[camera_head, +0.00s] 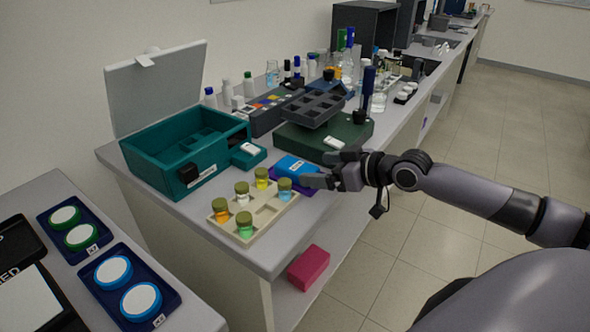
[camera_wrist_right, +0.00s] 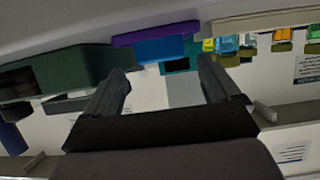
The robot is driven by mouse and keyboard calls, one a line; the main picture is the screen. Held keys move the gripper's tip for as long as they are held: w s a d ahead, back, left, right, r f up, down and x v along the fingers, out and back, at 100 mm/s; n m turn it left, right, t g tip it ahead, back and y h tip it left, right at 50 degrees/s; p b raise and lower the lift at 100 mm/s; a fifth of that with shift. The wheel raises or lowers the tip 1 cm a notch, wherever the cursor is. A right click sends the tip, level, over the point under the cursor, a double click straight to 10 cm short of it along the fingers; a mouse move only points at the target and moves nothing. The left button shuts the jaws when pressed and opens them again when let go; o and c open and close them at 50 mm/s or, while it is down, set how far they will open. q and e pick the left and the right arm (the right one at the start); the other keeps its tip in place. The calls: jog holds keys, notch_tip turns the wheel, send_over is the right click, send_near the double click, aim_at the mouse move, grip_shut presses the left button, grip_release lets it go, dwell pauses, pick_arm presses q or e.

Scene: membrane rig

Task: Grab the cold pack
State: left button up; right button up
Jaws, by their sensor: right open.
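The cold pack, a blue block with a small white label (camera_head: 295,166), lies on a purple base (camera_head: 322,183) on the bench, behind the vial tray. In the right wrist view, which is tilted upside down, the blue pack (camera_wrist_right: 160,50) shows beyond the fingertips, with the purple base (camera_wrist_right: 150,34) against it. My right gripper (camera_head: 328,168) is at the right edge of the pack, its fingers apart and nothing seen between them. The right wrist view also shows its two fingers (camera_wrist_right: 165,80) spread. Contact with the pack cannot be told. My left gripper is not in view.
A cream tray (camera_head: 222,222) with several yellow-capped vials stands in front of the pack. A teal open-lidded box (camera_head: 165,150) is at left. A green device (camera_head: 300,143) with a dark rack stands behind. A pink box (camera_head: 309,267) sits on the lower shelf.

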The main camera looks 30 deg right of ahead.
aim_at(300, 167)
jog(key=shift+a+r+p+x, duration=0.1)
jog(key=shift+r+p+x, duration=0.1)
jog(key=shift+x, duration=0.9)
jog(key=shift+a+r+p+x, duration=0.1)
jog(key=shift+r+p+x, duration=0.1)
jog(key=shift+x, duration=0.9)
jog(key=shift+w+a+f, duration=0.2)
jog(key=shift+w+f, duration=0.15)
jog(key=shift+w, duration=0.15)
jog(key=c, duration=1.2)
jog(key=shift+o, duration=0.2)
jog(key=shift+r, duration=0.15)
